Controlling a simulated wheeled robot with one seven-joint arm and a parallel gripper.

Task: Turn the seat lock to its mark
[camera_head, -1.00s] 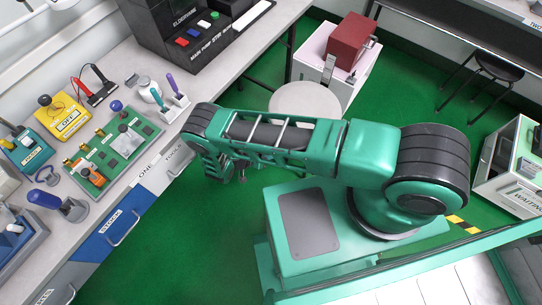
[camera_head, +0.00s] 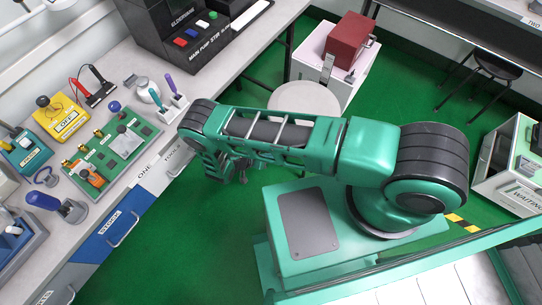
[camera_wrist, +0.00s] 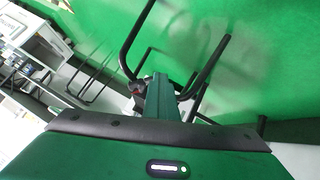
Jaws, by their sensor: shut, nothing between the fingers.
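I cannot make out the seat lock or its mark for certain in either view. A green circuit board (camera_head: 117,146) with several small parts and an orange piece lies on the left bench. My gripper (camera_head: 241,176) hangs off the end of my bent arm, over the green floor, between the bench and the round stool. It is shut and empty, apart from the bench things. In the wrist view, dark bars and a small dark red knob (camera_wrist: 136,87) show above the green housing; I cannot tell what the knob belongs to.
The bench (camera_head: 152,130) also holds a yellow tester (camera_head: 62,118), a teal tester (camera_head: 24,152), probes and a black pump box (camera_head: 185,35). A round pale stool (camera_head: 305,99) stands close behind my arm. A white cabinet (camera_head: 335,65) bears a red box (camera_head: 349,40). Green floor is open below the gripper.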

